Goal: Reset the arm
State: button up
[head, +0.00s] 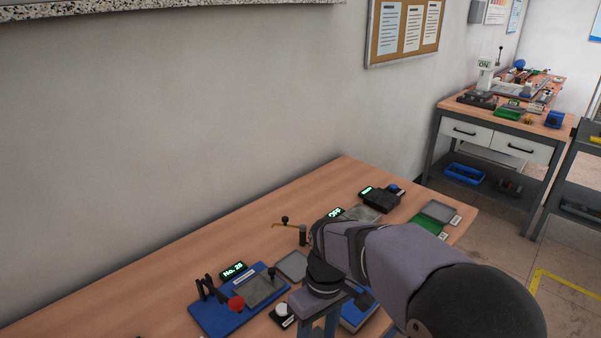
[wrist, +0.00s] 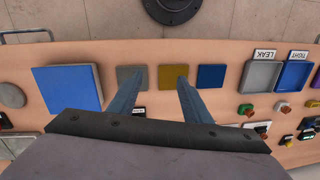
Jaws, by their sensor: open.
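My gripper (wrist: 153,92) is open and empty in the wrist view, its two fingers apart. It hangs over the wooden bench (wrist: 145,52). Below it, a grey square (wrist: 131,74), a mustard-yellow square (wrist: 173,77) and a dark blue square (wrist: 211,77) lie in a row. In the head view, my arm reaches over the bench (head: 215,236) from the lower right, and its gripper (head: 318,331) is cut off by the bottom edge.
A blue fixture (head: 223,314) with a red knob and a display reading "No. 28" stands left of my arm. A blue plate (wrist: 68,88) lies left in the wrist view. Trays labelled LEAK (wrist: 261,75) and TIGHT (wrist: 292,74) lie right. The left bench is mostly clear.

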jog(key=s+d+f+m+t+p, duration=0.1)
jog(key=s+d+f+m, duration=0.1)
jog(key=s+d+m, duration=0.5)
jog(key=s+d, duration=0.3)
jog(key=d, duration=0.1)
jog(key=shift+s+d+f+h+p, duration=0.25)
jog(key=shift+s+f+h+p, duration=0.05)
jog(key=shift+s+p, duration=0.05)
